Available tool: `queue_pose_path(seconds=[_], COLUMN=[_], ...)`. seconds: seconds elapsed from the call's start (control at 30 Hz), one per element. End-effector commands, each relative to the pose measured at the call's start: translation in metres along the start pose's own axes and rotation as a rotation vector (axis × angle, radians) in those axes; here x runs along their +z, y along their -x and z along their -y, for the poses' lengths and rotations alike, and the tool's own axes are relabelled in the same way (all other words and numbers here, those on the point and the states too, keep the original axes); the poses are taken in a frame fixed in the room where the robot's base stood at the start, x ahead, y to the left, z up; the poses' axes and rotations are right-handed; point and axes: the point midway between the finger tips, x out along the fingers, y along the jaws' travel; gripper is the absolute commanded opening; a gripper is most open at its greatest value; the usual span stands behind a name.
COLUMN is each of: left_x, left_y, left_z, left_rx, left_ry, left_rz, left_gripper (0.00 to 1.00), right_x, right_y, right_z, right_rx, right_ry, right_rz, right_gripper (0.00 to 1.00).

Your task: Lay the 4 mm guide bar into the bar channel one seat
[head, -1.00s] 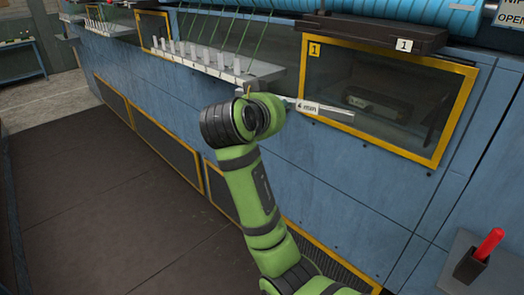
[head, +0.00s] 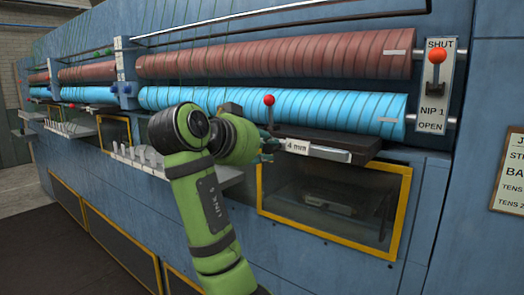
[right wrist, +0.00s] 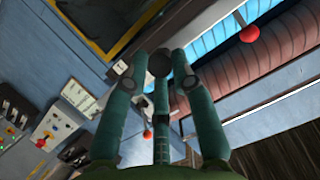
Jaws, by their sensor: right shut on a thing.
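The 4 mm guide bar (head: 330,153) is a pale flat bar with a white "4 mm" tag (head: 298,146). The dark ledge (head: 352,140) under the blue roller, apparently the bar channel at seat one, lies just behind the bar. I cannot tell whether bar and ledge touch. My left gripper is not in view.
A red-knobbed lever (head: 269,101) stands close above the gripper. Blue (head: 350,110) and brown-red (head: 330,55) rollers run above the ledge. A yellow-framed window (head: 335,205) is below. The nip 1 lever (head: 438,58) is at right, and a rack of white blocks (head: 140,160) at left.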

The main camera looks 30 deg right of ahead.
Motion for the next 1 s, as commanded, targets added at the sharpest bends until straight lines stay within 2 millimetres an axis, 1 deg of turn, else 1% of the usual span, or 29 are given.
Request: queue_pose_path(seconds=[0.2, 0.27, 0.63, 0.8, 1.0], left_x=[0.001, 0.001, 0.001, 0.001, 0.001], left_y=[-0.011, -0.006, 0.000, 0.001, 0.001], left_z=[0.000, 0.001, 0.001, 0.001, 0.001], left_rx=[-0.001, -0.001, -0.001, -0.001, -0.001], left_ry=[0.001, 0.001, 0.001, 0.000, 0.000], left_rz=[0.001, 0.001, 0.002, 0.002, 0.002], left_gripper=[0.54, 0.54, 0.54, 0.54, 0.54], right_x=[0.004, -0.003, -0.013, -0.016, -0.017], right_y=[0.002, -0.003, -0.034, -0.042, -0.045], right_z=[-0.001, 0.000, 0.000, 0.000, 0.000], right_rx=[-0.014, -0.012, -0.012, -0.013, -0.013], right_ry=[0.013, 0.012, 0.013, 0.013, 0.013], right_rz=[-0.032, -0.031, -0.029, -0.031, -0.030], right_gripper=[0.00, 0.00, 0.00, 0.00, 0.00])
